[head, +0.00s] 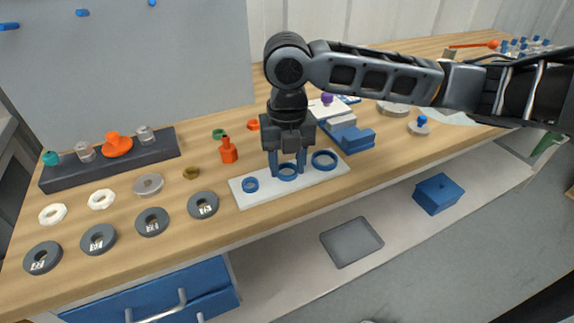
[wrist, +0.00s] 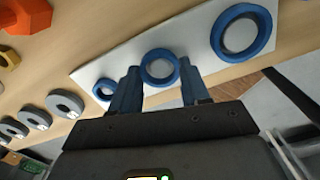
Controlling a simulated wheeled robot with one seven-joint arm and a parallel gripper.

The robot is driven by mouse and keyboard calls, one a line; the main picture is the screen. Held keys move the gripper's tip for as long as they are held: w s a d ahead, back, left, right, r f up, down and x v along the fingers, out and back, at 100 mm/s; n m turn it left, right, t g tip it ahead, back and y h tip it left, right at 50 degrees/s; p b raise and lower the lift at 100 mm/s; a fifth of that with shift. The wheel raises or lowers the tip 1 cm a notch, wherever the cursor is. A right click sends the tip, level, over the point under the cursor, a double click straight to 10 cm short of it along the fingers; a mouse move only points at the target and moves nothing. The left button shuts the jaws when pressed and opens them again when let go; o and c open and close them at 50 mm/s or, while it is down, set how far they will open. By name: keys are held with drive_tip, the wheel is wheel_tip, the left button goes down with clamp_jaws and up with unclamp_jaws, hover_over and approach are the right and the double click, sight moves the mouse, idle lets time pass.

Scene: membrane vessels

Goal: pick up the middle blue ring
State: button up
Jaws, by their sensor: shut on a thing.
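Three blue rings of different sizes lie in a row on a white plate (head: 330,180). The small ring (head: 250,185) is at the left and the large ring (head: 324,160) at the right. The middle blue ring (head: 288,173) is between them; it also shows in the wrist view (wrist: 160,67). My gripper (head: 287,165) points down over the middle ring, with its blue fingers on either side of it. In the wrist view my gripper (wrist: 160,85) is shut on this ring. The ring is at or just above the plate; I cannot tell if it touches.
An orange bottle-like piece (head: 228,150) stands left of the plate. Dark grey numbered rings (head: 152,222) lie along the front left. A blue block (head: 352,137) with pale parts lies behind the plate at the right. The bench's front edge is close to the plate.

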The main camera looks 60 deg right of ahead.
wheel_tip(320, 180, up, 3)
drive_tip(key=shift+r, duration=0.2)
drive_tip(key=s+d+r+p, duration=0.1)
drive_tip(key=s+d+r, duration=0.3)
drive_tip(key=d+r, duration=0.6)
drive_tip(key=shift+s+d+r+p, duration=0.15)
drive_tip(key=shift+d+r+p, duration=0.25)
drive_tip(key=shift+r, duration=0.25)
drive_tip(key=shift+d, duration=0.1)
